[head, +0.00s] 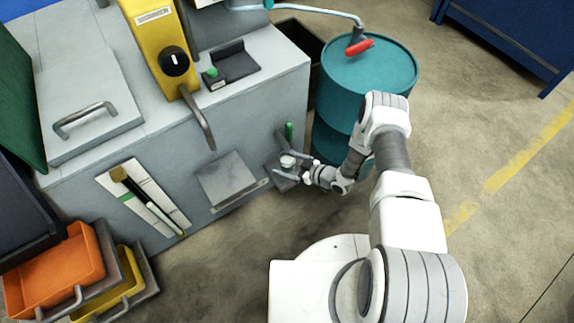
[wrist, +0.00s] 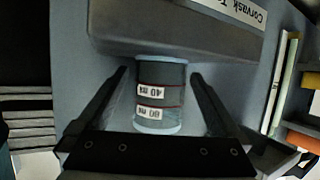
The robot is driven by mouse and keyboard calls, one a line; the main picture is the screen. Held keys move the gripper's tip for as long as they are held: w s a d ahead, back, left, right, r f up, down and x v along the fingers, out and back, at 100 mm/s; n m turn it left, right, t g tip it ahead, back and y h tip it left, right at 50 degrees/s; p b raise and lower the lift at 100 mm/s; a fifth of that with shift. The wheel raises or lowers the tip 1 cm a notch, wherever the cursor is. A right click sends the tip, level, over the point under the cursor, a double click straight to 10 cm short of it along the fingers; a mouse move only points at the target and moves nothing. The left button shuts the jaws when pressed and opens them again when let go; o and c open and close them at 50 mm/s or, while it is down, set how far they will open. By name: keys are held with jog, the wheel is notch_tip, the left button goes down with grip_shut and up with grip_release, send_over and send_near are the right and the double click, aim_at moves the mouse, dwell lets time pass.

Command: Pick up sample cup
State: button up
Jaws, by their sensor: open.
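The sample cup (wrist: 160,108) is a small greyish cylinder with pale blue rims and white volume labels in the wrist view. It shows small and pale in the head view (head: 288,161), at a small grey shelf on the machine's front. My gripper (wrist: 160,73) is open, with one dark finger on each side of the cup. Narrow gaps show between the cup and both fingers. In the head view my gripper (head: 290,168) is at the shelf, partly covering it. What the cup rests on is hard to make out.
The grey machine (head: 270,90) stands close behind the cup, with a chute-like plate (head: 226,178) to the left. A green handle (head: 289,131) rises just behind the cup. A teal drum (head: 365,80) stands close to my arm. Orange (head: 55,275) and yellow bins sit lower left.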

grip_shut()
dwell(0.4)
jog(key=shift+r, duration=0.4)
